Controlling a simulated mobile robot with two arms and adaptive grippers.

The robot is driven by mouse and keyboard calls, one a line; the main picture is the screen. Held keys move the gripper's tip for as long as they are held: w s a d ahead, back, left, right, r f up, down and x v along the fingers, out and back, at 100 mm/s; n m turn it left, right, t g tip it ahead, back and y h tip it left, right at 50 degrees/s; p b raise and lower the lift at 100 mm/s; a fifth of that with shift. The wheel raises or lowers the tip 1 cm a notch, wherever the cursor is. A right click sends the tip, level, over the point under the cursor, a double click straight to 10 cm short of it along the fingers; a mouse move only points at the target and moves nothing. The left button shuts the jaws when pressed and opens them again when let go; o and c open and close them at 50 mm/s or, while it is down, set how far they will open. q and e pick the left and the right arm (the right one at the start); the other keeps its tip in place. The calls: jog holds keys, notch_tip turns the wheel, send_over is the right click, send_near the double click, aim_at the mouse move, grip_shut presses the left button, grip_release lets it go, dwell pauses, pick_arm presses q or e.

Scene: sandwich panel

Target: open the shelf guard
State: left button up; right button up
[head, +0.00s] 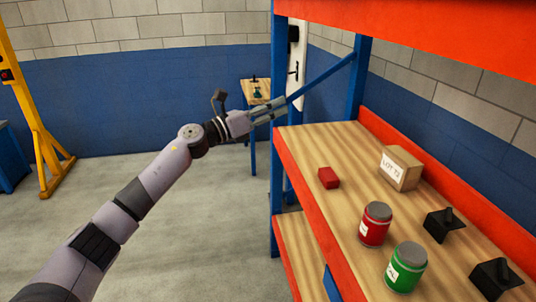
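An orange-framed shelf with wooden boards (320,147) and blue posts fills the right of the head view. A slanted blue bar (325,77) runs from the far back post down towards the far front post. I cannot tell whether this bar is the shelf guard or a brace of the frame. My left gripper (284,106) reaches to the far front post, and its fingertips overlap the post and the bar's lower end. The fingers look roughly parallel, but whether they touch or grip anything is unclear. My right gripper is out of view.
The upper board holds a small red block (328,178), a cardboard box (401,168), a red can (375,224), a green can (406,267) and black holders (443,224). A small table (256,92) stands behind the gripper. A yellow frame (42,125) stands left. The floor between is clear.

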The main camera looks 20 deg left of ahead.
pick_arm(q)
notch_tip(320, 180, down, 15)
jog(key=w+a+n+t+y+b, duration=0.1)
jog(key=a+n+y, duration=0.1)
jog(key=n, duration=0.6)
jog(key=shift+w+y, duration=0.4)
jog(key=shift+y, duration=0.2)
jog(key=shift+r, duration=0.1)
